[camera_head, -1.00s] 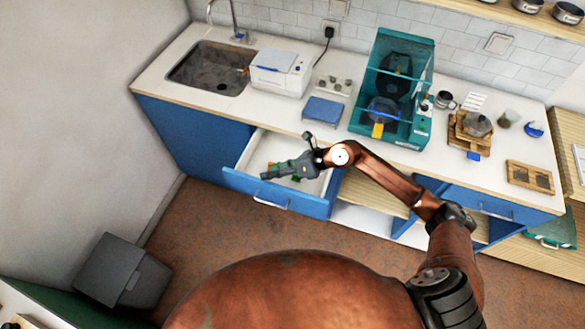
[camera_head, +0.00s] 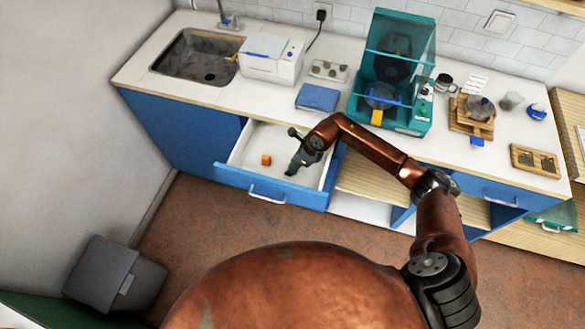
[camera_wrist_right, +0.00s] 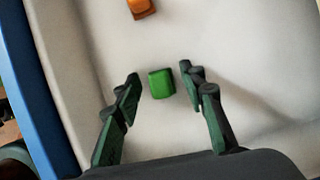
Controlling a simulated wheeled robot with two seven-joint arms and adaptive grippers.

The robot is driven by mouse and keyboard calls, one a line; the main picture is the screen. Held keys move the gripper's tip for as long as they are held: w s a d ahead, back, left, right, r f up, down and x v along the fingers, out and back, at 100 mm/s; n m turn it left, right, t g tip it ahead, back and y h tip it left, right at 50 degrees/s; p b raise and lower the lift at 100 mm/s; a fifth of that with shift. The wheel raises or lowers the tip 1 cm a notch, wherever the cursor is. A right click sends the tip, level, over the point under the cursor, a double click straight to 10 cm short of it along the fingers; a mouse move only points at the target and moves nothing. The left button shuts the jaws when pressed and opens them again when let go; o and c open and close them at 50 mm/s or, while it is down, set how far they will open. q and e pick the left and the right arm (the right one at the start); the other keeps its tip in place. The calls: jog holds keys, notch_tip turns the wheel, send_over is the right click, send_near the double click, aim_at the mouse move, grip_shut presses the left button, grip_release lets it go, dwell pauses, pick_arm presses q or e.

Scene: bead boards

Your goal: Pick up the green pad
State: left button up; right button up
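The green pad (camera_wrist_right: 161,83) is a small green block on the pale floor of the open drawer, seen in the right wrist view. My right gripper (camera_wrist_right: 160,85) is open, with a finger on each side of the pad and a gap to both. In the head view my right gripper (camera_head: 290,172) points down into the drawer (camera_head: 238,150) and hides the pad almost wholly. I cannot tell how high the fingertips are above the drawer floor. My left gripper is not in view.
An orange block (camera_head: 266,160) lies in the drawer left of the gripper; it also shows in the right wrist view (camera_wrist_right: 141,8). The blue drawer front (camera_head: 270,187) and side walls bound the space. The counter above holds a blue pad (camera_head: 317,97) and a teal machine (camera_head: 415,120).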

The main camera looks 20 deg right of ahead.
jog(key=shift+f, duration=0.1)
jog(key=c, duration=1)
jog(key=shift+o, duration=0.2)
